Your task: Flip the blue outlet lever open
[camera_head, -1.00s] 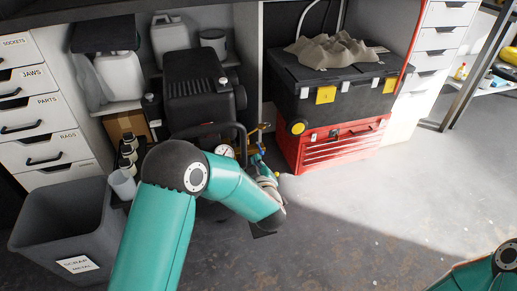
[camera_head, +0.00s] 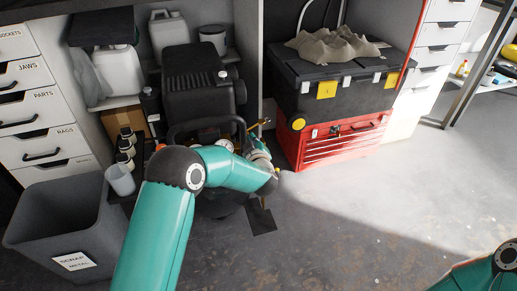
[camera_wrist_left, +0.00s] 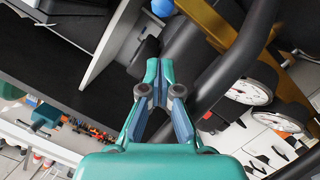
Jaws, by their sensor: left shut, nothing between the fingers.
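My left gripper (camera_wrist_left: 159,70) is shut and empty in the left wrist view, its two fingertips together. A blue rounded piece (camera_wrist_left: 162,7) shows at the top edge of that view, beyond the fingertips and apart from them. It looks like part of the outlet lever, but most of it is out of frame. In the head view my left wrist is at the front of the black compressor (camera_head: 195,88), by a brass fitting (camera_head: 260,125). The lever is not clear there. My right gripper is out of view; only part of its arm shows at bottom right.
A black tube handle (camera_wrist_left: 232,65) and pressure gauges (camera_wrist_left: 250,86) lie close right of the gripper in the wrist view. A red tool chest (camera_head: 335,143) stands right of the compressor, a grey scrap bin (camera_head: 62,215) to its left. The floor at front right is clear.

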